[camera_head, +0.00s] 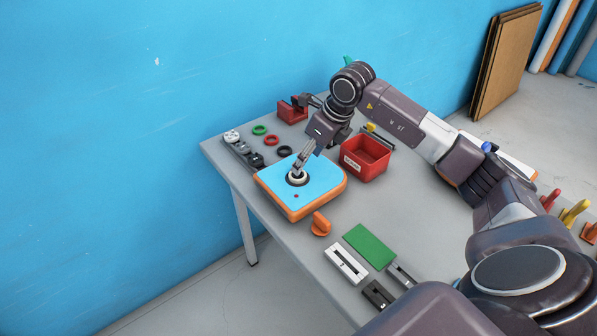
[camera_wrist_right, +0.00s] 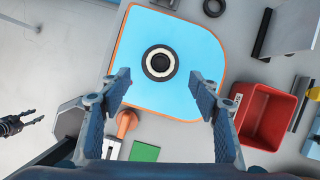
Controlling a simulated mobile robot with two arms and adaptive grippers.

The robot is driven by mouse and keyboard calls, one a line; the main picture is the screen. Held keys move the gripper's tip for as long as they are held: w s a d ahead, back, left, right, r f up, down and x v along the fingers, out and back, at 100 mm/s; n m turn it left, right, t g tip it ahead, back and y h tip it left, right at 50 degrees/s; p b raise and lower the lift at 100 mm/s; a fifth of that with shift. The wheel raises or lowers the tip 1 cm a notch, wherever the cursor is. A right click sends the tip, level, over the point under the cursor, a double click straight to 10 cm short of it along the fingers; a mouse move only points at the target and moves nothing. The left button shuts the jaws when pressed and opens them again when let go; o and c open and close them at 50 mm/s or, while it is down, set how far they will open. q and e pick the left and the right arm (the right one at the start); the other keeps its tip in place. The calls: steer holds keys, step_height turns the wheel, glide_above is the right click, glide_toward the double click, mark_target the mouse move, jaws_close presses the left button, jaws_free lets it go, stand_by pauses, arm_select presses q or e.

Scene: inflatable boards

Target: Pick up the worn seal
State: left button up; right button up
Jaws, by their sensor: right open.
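A blue board with an orange rim (camera_head: 270,181) lies on the grey table and also fills the middle of the right wrist view (camera_wrist_right: 190,35). A round valve fitting (camera_head: 297,178) sits on it, showing a pale ring between dark rings in the wrist view (camera_wrist_right: 159,63). Which ring is the worn seal I cannot tell. My right gripper (camera_head: 299,167) is over the fitting. In its wrist view the fingers (camera_wrist_right: 160,76) are wide apart with nothing between them. A dark gripper at the left edge there (camera_wrist_right: 20,123) seems to be my left one; its opening is unclear.
Green (camera_head: 260,130), red (camera_head: 271,141) and black (camera_head: 285,151) rings lie behind the board. A red bin (camera_head: 366,160) stands right of it. An orange knob-like piece (camera_head: 320,224) and a green pad (camera_head: 369,246) lie in front. Bare table shows between them.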

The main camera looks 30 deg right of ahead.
steer(key=p+x, duration=0.2)
steer(key=x, duration=0.4)
steer(key=shift+w+f+p, duration=0.1)
steer(key=shift+f+p, duration=0.15)
steer(key=shift+p, duration=0.1)
steer(key=shift+w+f, duration=0.1)
steer(key=shift+f, duration=0.1)
steer(key=c, duration=1)
